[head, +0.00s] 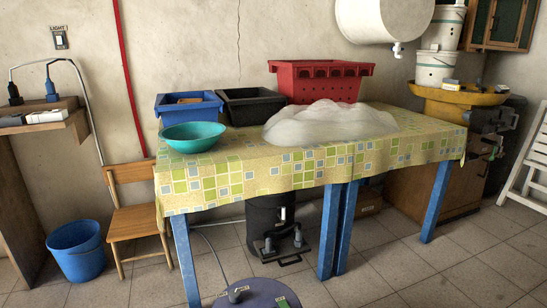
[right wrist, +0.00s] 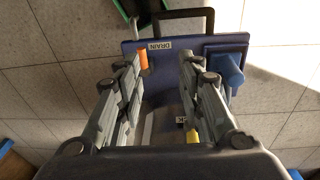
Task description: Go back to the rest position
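In the right wrist view my right gripper (right wrist: 164,62) is open, its two grey fingers well apart. Nothing is held between the fingers. My left gripper is in neither view, and the head view shows neither gripper nor arm.
The table (head: 240,187) has a patterned cloth and bears blue (head: 188,106), black (head: 252,107) and red crates (head: 320,82), a teal bowl (head: 192,137) and a whitish heap (head: 328,124). A wooden chair (head: 135,218) and blue bucket (head: 78,251) stand left. The tiled floor (head: 460,280) is clear at front right.

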